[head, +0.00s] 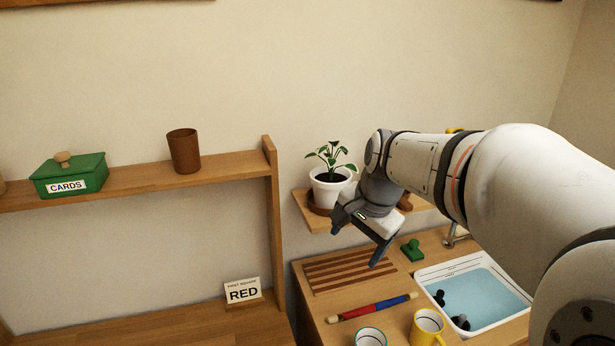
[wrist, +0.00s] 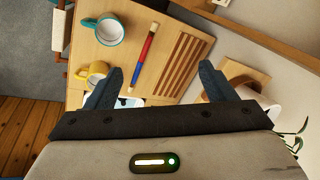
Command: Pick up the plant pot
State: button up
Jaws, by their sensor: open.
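The plant pot (head: 329,189) is white with a green leafy plant, standing upright in a brown saucer (head: 320,208) on a small wooden wall shelf (head: 301,203). My gripper (head: 357,247) is just right of the pot and in front of the shelf, pointing down, open and empty. In the wrist view my gripper (wrist: 162,82) has its two fingers spread apart over the counter. The pot (wrist: 262,103) shows at the right of the wrist view, outside the fingers and partly hidden by the gripper body.
Below lie a slatted wooden board (head: 350,270), a red and blue rod (head: 370,308), a green stamp-like object (head: 412,250), a yellow mug (head: 428,327), a white-green mug (head: 370,338) and a water-filled sink (head: 480,293). An upper-left shelf holds a brown cup (head: 184,151) and green box (head: 70,176).

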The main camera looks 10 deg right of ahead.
aim_at(334, 174)
jog(key=o, duration=0.4)
jog(key=w+r+m, duration=0.1)
jog(key=w+m, duration=0.2)
jog(key=w, duration=0.1)
jog(key=w+d+r+m+y+p, duration=0.1)
jog(key=w+r+m, duration=0.1)
jog(key=w, duration=0.3)
jog(key=w+r+m+p, duration=0.1)
jog(key=w+r+m, duration=0.1)
jog(key=w+m, duration=0.2)
jog(key=shift+w+d+t+y, duration=0.25)
jog(key=shift+w+t+y, duration=0.05)
jog(key=shift+w, duration=0.45)
jog(key=shift+o, duration=0.3)
jog(key=w+m, duration=0.2)
jog(key=w, duration=0.1)
jog(key=w+d+m+p, duration=0.1)
jog(key=w+m, duration=0.1)
jog(key=w, duration=0.1)
jog(key=w+d+r+m+y+p, duration=0.1)
jog(key=w+m, duration=0.2)
jog(key=w, duration=0.1)
jog(key=shift+t, duration=0.3)
jog(key=shift+w+m, duration=0.35)
jog(key=shift+m, duration=0.05)
jog(key=shift+p+x, duration=1.15)
jog(key=shift+x, duration=2.7)
